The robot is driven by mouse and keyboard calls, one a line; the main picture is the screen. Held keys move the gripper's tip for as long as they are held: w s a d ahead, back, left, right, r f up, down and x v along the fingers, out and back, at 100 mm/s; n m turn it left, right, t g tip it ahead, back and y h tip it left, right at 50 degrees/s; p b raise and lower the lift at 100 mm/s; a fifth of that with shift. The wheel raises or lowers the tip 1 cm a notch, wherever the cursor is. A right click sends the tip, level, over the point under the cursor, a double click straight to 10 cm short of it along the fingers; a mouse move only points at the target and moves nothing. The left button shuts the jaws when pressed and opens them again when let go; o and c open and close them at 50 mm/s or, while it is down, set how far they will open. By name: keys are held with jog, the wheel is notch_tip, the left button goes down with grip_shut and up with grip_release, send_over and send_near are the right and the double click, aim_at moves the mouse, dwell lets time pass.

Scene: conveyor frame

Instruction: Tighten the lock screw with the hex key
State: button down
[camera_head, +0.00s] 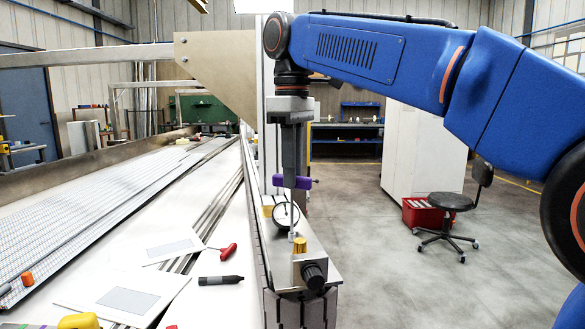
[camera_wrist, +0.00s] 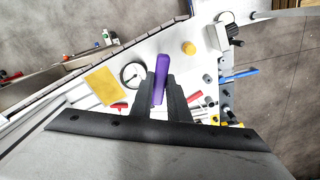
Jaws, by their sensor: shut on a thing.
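My gripper (camera_head: 291,178) points straight down over the narrow metal fixture and is shut on the purple handle (camera_head: 304,183) of what looks like the hex key. In the wrist view the purple handle (camera_wrist: 159,88) sits between the two dark fingers. The knob also shows in the wrist view (camera_wrist: 188,47), apart from the fingers.
A round dial gauge (camera_head: 285,215) stands close beside the shaft. A black knob (camera_head: 315,273) projects from the fixture's front. A red-handled tool (camera_head: 228,250), a black marker (camera_head: 221,280) and paper sheets (camera_head: 122,297) lie on the left bench.

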jog(key=shift+f, duration=0.6)
dwell(0.4)
jog(key=m, duration=0.5)
jog(key=shift+m, duration=3.3)
jog(key=shift+r, duration=2.35)
jog(key=shift+s, duration=0.1)
